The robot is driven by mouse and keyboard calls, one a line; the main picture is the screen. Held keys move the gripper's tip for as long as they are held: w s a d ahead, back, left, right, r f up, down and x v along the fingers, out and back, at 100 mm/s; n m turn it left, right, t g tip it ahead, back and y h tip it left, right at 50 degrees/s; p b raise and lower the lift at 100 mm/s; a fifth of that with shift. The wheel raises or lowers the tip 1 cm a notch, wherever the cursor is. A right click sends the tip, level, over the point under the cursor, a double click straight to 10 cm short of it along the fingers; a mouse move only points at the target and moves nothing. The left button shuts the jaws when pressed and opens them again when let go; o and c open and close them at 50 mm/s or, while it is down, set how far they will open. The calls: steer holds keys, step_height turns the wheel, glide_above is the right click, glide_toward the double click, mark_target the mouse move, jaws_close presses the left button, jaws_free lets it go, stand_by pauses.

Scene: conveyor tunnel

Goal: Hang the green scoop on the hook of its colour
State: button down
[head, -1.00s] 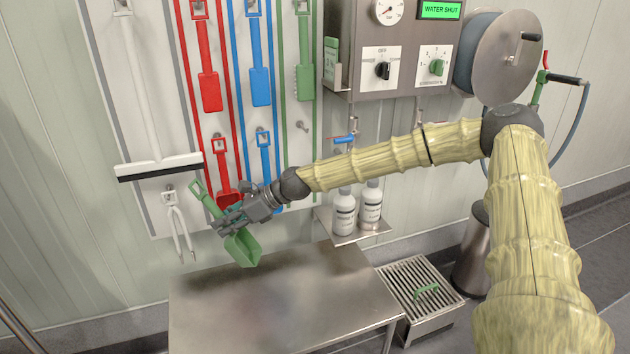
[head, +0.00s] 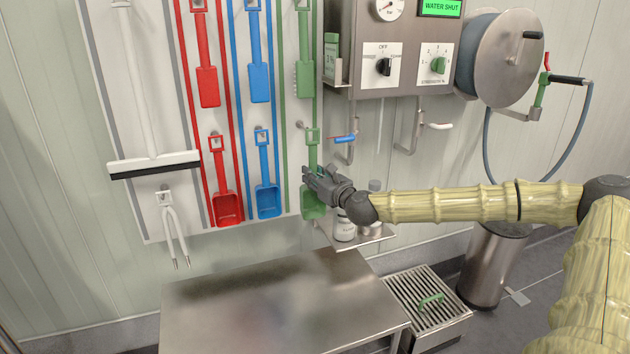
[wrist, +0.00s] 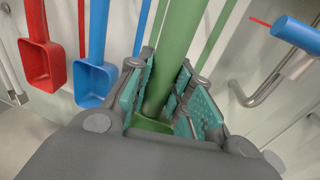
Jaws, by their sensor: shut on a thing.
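The green scoop (head: 313,205) hangs upright in my gripper (head: 316,178), bowl down and square handle loop up, in front of the green-outlined strip of the wall board. My gripper is shut around its handle; the wrist view shows the green handle (wrist: 181,45) between the teal finger pads. The hook in the green strip (head: 299,125) shows just up and left of the loop. The loop looks apart from the hook's visible end, but I cannot tell their depth. The bowl is partly hidden behind my gripper.
A red scoop (head: 227,208) and a blue scoop (head: 266,200) hang to the left. A green brush (head: 304,78) hangs above. A blue-handled valve (head: 345,139) is close on the right, with bottles (head: 344,229) on a shelf below. A steel table (head: 270,305) stands beneath.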

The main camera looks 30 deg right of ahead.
steer(key=shift+w+d, duration=0.1)
steer(key=shift+d, duration=0.2)
steer(key=shift+w+d, duration=0.2)
steer(key=shift+w, duration=0.6)
steer(key=shift+w+d, duration=0.15)
steer(key=shift+w, duration=0.6)
steer(key=shift+b, duration=0.55)
steer(key=shift+w, duration=0.1)
steer(key=shift+w+d+b, duration=0.2)
steer(key=shift+w+b, duration=0.5)
steer(key=shift+w, duration=0.15)
steer(key=shift+w+d+b, duration=0.2)
steer(key=shift+w+b, duration=0.55)
steer(key=shift+w, duration=0.05)
steer(key=shift+w+d+b, duration=0.2)
steer(key=shift+w+b, duration=0.5)
steer(key=shift+w, duration=0.25)
steer(key=shift+f+b, duration=0.45)
steer(key=shift+b, duration=0.1)
